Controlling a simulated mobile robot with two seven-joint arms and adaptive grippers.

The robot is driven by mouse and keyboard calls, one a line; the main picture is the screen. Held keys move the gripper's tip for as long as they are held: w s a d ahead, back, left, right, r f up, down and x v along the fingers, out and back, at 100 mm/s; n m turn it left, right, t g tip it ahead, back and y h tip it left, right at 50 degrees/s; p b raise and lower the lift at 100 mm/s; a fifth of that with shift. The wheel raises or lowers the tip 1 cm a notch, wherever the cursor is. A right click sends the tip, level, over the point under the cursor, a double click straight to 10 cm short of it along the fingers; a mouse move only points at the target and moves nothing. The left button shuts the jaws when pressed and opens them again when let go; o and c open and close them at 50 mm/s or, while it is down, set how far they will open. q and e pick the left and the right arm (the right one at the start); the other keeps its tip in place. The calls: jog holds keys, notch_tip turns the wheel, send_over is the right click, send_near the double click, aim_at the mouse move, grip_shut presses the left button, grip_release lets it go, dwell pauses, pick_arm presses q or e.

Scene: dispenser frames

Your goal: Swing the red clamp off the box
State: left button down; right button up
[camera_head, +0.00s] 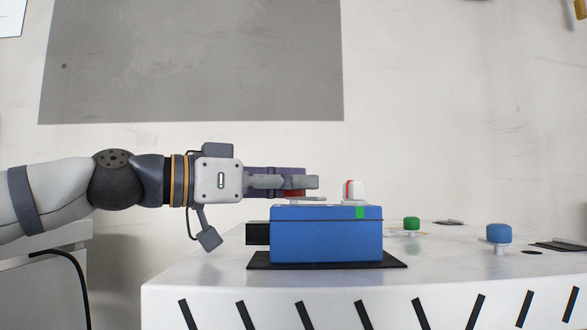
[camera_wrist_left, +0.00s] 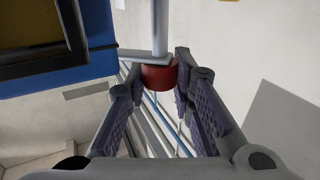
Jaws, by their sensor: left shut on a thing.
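The blue box (camera_head: 325,242) sits on a black plate on the white table. In the left wrist view the box's blue side (camera_wrist_left: 60,78) shows at the upper left. The red clamp's round knob (camera_wrist_left: 159,77) is between the fingers of my left gripper (camera_wrist_left: 155,95), with a grey bar running up from it. In the head view my left gripper (camera_head: 298,183) reaches in level from the left, just above the box top, shut on the red knob (camera_head: 294,193). The fingers hide most of the knob there. My right gripper is not in view.
A white piece with a red stripe (camera_head: 354,189) stands on the box top, right of my fingers. A green knob (camera_head: 411,223) and a blue knob (camera_head: 498,233) stand on the table to the right. A black block (camera_head: 257,233) juts from the box's left side.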

pick_arm(q)
jog(key=n+t, duration=0.1)
jog(key=r+t+y+p, duration=0.1)
jog(key=s+n+t+y+p, duration=0.1)
jog(key=shift+d+r+n+t, duration=0.1)
jog(key=shift+r+n+t, duration=0.2)
jog(key=shift+t, duration=0.1)
jog(key=shift+w+f+n+t+y+p, duration=0.1)
jog(key=shift+f+n+t+y+p, duration=0.15)
jog(key=shift+n+t+y+p, duration=0.3)
jog(key=shift+w+f+n+t+y, duration=0.15)
jog(key=shift+f+n+t+y, duration=0.05)
jog(key=shift+n+t+y, duration=0.4)
jog(key=shift+w+f+n+t+y, duration=0.15)
jog(key=shift+n+t+y, duration=0.15)
jog(key=shift+y, duration=0.35)
jog(key=shift+n+t+y, duration=0.75)
jog(key=shift+n+y, duration=0.35)
jog(key=shift+y, duration=0.4)
jog(key=shift+n+t+y, duration=0.7)
jog(key=shift+n+y, duration=0.35)
jog(key=shift+y, duration=0.45)
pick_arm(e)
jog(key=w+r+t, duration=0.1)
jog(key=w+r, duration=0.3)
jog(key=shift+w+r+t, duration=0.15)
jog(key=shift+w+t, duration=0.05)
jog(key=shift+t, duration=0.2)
